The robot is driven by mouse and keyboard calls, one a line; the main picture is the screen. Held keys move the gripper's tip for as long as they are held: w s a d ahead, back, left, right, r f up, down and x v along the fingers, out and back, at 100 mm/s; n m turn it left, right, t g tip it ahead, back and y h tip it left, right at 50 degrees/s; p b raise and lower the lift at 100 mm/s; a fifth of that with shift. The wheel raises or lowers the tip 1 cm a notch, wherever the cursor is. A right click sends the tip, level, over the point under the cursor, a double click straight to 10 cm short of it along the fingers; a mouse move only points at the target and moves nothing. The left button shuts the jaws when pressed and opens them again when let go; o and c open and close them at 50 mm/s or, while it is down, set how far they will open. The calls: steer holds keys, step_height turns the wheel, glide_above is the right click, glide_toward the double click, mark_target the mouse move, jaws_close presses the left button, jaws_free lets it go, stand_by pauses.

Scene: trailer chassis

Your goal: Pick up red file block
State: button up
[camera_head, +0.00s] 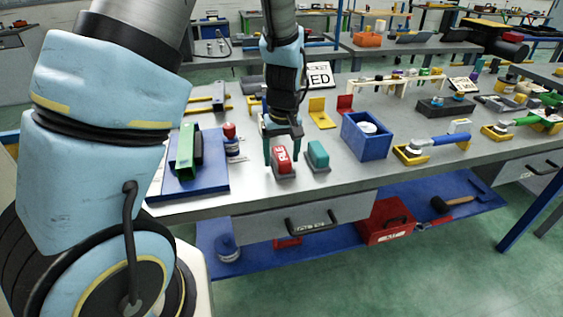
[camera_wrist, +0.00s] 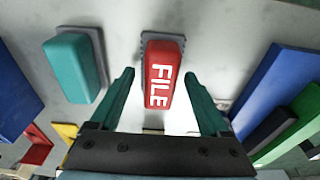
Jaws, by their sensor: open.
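The red file block (camera_head: 283,160) stands on a small grey base near the front edge of the grey workbench. In the wrist view the red file block (camera_wrist: 162,76) shows white letters reading FILE on its top. My gripper (camera_head: 283,160) is open, with its two green fingers around the block's sides in the head view. In the wrist view my gripper (camera_wrist: 162,88) has one finger on each side of the block, with visible gaps between fingers and block. Whether the fingertips reach down beside the block or stay above it is hard to tell.
A teal block (camera_head: 317,155) on a similar base stands just right of the red one. A blue bin (camera_head: 366,140) is farther right. A blue board (camera_head: 200,178) with a green and black tool lies left, beside a red-capped bottle (camera_head: 231,141). The bench front edge is close.

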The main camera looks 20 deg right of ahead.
steer(key=shift+f, duration=0.1)
stand_by(0.3)
jaws_close()
stand_by(0.5)
